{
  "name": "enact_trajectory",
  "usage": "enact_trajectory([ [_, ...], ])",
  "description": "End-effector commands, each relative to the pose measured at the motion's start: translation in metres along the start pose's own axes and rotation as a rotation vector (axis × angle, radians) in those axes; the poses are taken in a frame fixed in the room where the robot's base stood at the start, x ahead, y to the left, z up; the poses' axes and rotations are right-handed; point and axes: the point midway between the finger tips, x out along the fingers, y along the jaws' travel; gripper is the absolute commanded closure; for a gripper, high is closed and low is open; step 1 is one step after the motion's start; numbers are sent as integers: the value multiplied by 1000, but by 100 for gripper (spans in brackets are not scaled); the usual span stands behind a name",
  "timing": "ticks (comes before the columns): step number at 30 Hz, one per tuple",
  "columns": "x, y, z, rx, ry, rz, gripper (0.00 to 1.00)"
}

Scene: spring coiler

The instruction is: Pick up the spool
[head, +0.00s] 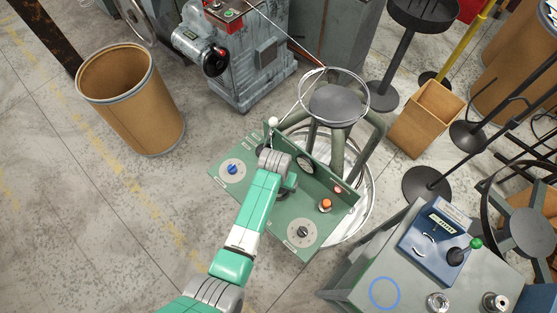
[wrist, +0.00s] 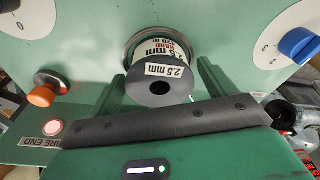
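The spool (wrist: 160,86) shows in the wrist view. It is a short dark-grey cylinder with a round hole in its front face and white labels reading 2.5 mm. It sits end-on in a ringed round recess of the green control panel (wrist: 90,25). My gripper (wrist: 161,66) is open, with one dark-green finger on each side of the spool. Gaps show between the fingers and the spool, so it is not clamped. In the head view my arm reaches down over the green panel (head: 232,186), and my wrist hides the spool there.
An orange knob (wrist: 46,90) and a lit button (wrist: 53,127) lie left of the spool, a blue dial (wrist: 299,44) right. In the head view, a round-topped stand (head: 338,104) rises behind the panel and a grey bench (head: 370,270) is at right.

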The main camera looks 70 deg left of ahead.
Motion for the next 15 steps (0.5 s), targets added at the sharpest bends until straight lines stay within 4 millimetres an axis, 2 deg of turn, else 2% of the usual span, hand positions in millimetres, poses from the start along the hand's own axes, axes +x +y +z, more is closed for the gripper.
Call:
enact_trajectory([
  [1,0,0,0,0,0,0,28],
  [8,0,0,0,0,0,0,73],
  [15,-2,0,-1,0,1,0,74],
])
